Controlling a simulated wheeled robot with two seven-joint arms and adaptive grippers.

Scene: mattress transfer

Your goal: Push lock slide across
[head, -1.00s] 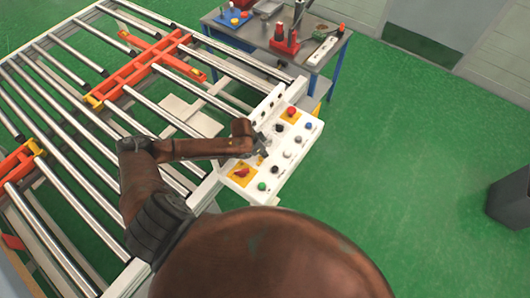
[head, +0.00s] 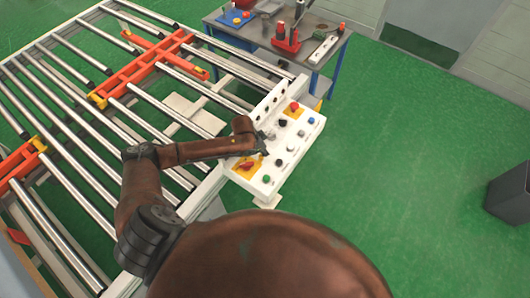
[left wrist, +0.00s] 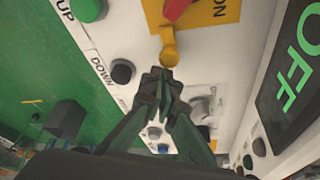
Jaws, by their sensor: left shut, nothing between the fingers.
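The white control panel (head: 296,150) stands at the end of the roller bed. A yellow plate with a red switch (head: 247,165) sits at its near end. In the left wrist view the yellow plate (left wrist: 205,14) carries "ON" lettering, and a small yellow sliding piece with a round knob (left wrist: 169,48) sticks out from it. My left gripper (head: 265,148) is over the panel beside this plate. In the left wrist view its closed fingertips (left wrist: 160,76) are just below the yellow knob, with nothing held. I cannot tell if they touch it. My right gripper is out of view.
Black (left wrist: 123,71) and green (left wrist: 88,9) buttons lie beside the fingers, labelled DOWN and UP. An OFF sign (left wrist: 298,75) stands at the right. A second yellow plate with a red knob (head: 295,108) is farther along the panel. A tool table (head: 270,35) stands behind.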

